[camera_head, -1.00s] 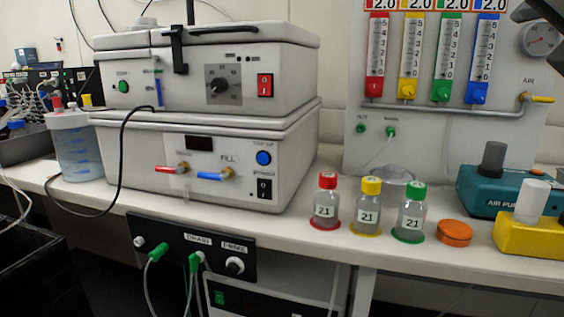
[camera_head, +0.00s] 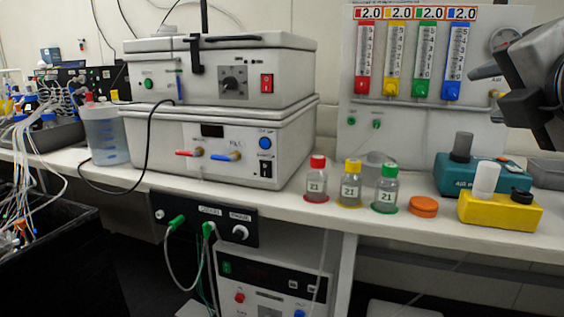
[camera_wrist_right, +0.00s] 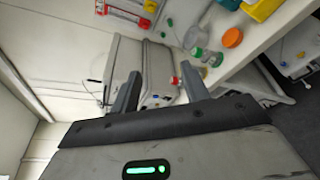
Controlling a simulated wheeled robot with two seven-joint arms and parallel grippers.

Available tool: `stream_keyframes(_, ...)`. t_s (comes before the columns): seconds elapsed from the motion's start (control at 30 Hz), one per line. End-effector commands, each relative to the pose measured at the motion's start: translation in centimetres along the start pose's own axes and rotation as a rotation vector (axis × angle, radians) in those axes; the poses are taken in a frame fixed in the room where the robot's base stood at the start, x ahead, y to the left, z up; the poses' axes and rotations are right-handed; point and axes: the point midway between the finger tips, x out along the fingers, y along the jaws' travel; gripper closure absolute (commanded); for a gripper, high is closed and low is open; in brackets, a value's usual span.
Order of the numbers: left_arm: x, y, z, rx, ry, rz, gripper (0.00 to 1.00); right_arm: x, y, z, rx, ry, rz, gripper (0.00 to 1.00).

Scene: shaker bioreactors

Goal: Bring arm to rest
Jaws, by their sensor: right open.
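My right gripper (camera_head: 487,92) is at the upper right of the head view, dark and partly cut off by the frame edge, in front of the flow meter panel's right side. In the right wrist view (camera_wrist_right: 160,83) its two grey fingers stand apart with nothing between them. The arm is raised above the bench (camera_head: 330,215) and touches nothing that I can see. My left gripper is not in view.
Bottles with red (camera_head: 317,180), yellow (camera_head: 350,184) and green (camera_head: 386,189) caps stand near the bench's front edge. An orange lid (camera_head: 424,207), a yellow block (camera_head: 500,211) and a teal air pump (camera_head: 455,177) are to their right. A stacked shaker (camera_head: 225,140) stands left.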

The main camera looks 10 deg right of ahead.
Motion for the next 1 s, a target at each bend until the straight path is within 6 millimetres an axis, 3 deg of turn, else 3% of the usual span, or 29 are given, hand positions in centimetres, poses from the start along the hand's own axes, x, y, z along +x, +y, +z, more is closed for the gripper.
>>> stream_keyframes(0.17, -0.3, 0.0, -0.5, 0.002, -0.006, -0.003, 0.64, 4.9, -3.7, -3.2, 0.248, 0.177, -0.034, 0.54)
stream_keyframes(0.27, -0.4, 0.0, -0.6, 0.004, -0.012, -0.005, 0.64, 7.8, -7.3, -6.2, 0.447, 0.283, -0.079, 0.54)
stream_keyframes(0.4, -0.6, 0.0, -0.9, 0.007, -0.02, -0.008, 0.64, 10.4, -13.3, -11.6, 0.739, 0.393, -0.171, 0.54)
stream_keyframes(0.5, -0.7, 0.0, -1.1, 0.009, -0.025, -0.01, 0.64, 10.8, -17.8, -16.1, 0.948, 0.442, -0.251, 0.54)
stream_keyframes(0.67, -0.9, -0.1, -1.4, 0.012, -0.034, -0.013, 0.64, 9.0, -24.5, -23.8, 1.28, 0.469, -0.397, 0.54)
stream_keyframes(0.8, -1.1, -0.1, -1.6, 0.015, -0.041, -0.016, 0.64, 5.0, -29.0, -30.7, 1.56, 0.441, -0.528, 0.54)
stream_keyframes(1.0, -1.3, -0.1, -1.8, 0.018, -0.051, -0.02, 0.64, -1.0, -31.6, -37.8, 1.864, 0.354, -0.665, 0.54)
